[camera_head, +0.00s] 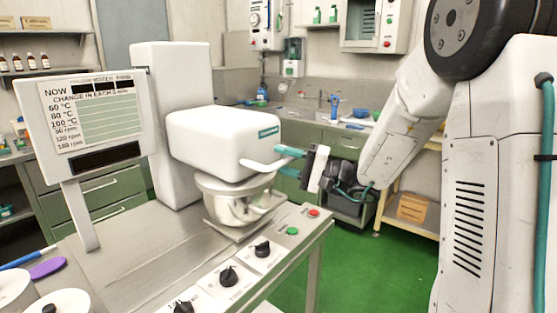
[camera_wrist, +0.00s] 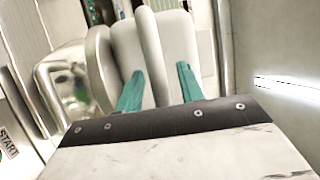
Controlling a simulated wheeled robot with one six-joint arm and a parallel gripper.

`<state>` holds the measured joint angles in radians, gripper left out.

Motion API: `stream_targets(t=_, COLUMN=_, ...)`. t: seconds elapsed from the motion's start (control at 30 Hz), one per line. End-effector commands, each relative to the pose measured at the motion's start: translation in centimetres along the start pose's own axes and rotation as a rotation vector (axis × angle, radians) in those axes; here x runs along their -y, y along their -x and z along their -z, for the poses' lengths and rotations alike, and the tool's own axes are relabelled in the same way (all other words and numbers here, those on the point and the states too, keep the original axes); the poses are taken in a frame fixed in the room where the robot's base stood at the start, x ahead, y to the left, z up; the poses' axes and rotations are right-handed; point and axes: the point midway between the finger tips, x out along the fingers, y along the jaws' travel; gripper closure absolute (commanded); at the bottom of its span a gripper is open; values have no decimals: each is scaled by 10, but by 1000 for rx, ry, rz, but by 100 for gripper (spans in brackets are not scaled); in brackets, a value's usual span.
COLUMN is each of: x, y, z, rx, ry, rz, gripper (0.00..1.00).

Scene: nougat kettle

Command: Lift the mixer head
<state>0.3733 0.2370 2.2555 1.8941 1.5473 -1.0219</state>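The white mixer head (camera_head: 222,142) is down over the steel bowl (camera_head: 232,207), on a white column. A pale handle (camera_head: 262,167) sticks out from the head's front right. My gripper (camera_head: 283,160) is level with the handle's outer end, its two teal fingers apart. In the wrist view the teal fingers (camera_wrist: 160,82) stand apart, with white rounded parts (camera_wrist: 172,50) ahead of and between them. Whether the fingers touch the handle is not clear. The bowl also shows at left in the wrist view (camera_wrist: 72,88).
A control panel with black knobs (camera_head: 228,275), a green button (camera_head: 292,231) and a red button (camera_head: 314,212) lies in front of the bowl. A sign board (camera_head: 88,118) stands left. Green floor (camera_head: 375,262) is open at right.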

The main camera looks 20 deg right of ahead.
Motion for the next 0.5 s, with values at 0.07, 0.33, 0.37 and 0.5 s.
stream_targets(t=0.07, x=0, y=-8, z=0, rx=1, ry=-1, rz=0, gripper=62)
stream_targets(t=0.33, x=0, y=-13, z=0, rx=0, ry=-1, rz=-1, gripper=62)
stream_targets(t=0.37, x=0, y=-13, z=0, rx=0, ry=-1, rz=-1, gripper=62)
stream_targets(t=0.5, x=0, y=-13, z=0, rx=0, ry=-1, rz=-1, gripper=87)
